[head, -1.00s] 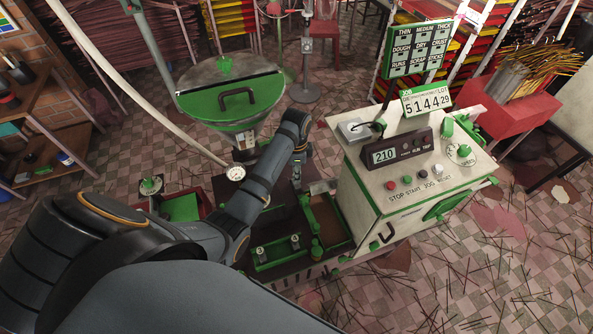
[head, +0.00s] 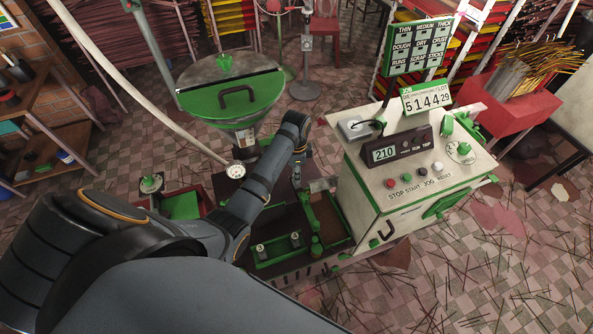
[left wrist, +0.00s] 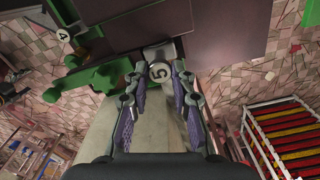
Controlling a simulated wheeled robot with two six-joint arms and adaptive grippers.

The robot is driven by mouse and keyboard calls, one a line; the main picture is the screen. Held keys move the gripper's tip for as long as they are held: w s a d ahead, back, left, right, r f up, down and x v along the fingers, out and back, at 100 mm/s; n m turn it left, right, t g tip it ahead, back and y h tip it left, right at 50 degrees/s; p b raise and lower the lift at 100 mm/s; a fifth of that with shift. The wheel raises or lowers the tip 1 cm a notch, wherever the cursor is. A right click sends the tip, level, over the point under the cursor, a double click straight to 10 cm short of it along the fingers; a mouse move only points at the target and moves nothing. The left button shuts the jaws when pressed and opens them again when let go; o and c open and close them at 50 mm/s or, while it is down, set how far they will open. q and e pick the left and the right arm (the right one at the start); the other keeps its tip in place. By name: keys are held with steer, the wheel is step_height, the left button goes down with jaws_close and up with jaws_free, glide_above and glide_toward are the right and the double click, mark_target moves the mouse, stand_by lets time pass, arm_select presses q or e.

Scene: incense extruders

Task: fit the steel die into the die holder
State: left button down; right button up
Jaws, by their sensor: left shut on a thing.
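My left gripper (head: 301,176) is at the work deck beside the white cabinet, partly hidden by my arm in the head view. In the left wrist view its fingers (left wrist: 160,78) close around a grey steel piece with a round face marked 5 (left wrist: 158,74), which I take to be the steel die. The piece sits at the fingertips, close to a dark block (left wrist: 125,15). Green hardware (left wrist: 105,75) is left of it. I cannot tell clearly which part is the die holder, or whether the die touches it. My right gripper is not in view.
A green tray (head: 272,262) with small numbered pieces lies at the deck's front. A gauge (head: 236,170) and green-lidded hopper (head: 232,95) stand left and behind. The control cabinet (head: 385,205) is close on the right. Another round face marked 4 (left wrist: 62,35) shows in the wrist view.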

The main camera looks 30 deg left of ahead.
arm_select(q)
steer(key=shift+f, duration=0.2)
steer(key=c, duration=1.1)
jaws_free()
steer(key=shift+o, duration=0.2)
step_height(320, 180, up, 8)
steer(key=shift+f, duration=0.2)
